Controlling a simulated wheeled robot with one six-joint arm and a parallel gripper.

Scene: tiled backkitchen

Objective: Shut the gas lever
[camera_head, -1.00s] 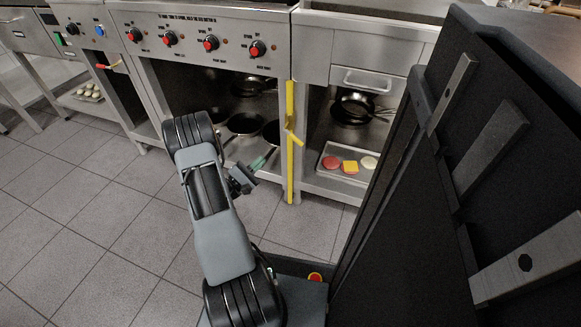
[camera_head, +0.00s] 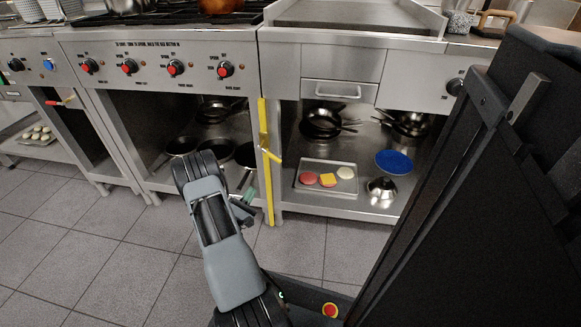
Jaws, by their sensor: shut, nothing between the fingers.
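A vertical yellow gas pipe (camera_head: 267,195) runs down the cabinet front between the stove and the counter unit right of it. A short yellow lever (camera_head: 273,156) sits on the pipe at mid-height and slants down to the right, at an angle to the pipe. My gripper (camera_head: 250,196), with greenish fingertips, is shut and empty. In the picture it is just left of the pipe and below the lever, apart from the lever. Its depth from the pipe is hard to tell.
Stove knobs (camera_head: 175,68) line the panel above. Pans (camera_head: 181,146) stand on the open shelf behind my arm. The right shelf holds a tray (camera_head: 313,191), a blue plate (camera_head: 394,161) and a metal lid (camera_head: 381,188). A red-handled lever (camera_head: 60,103) is at far left. Tiled floor in front is clear.

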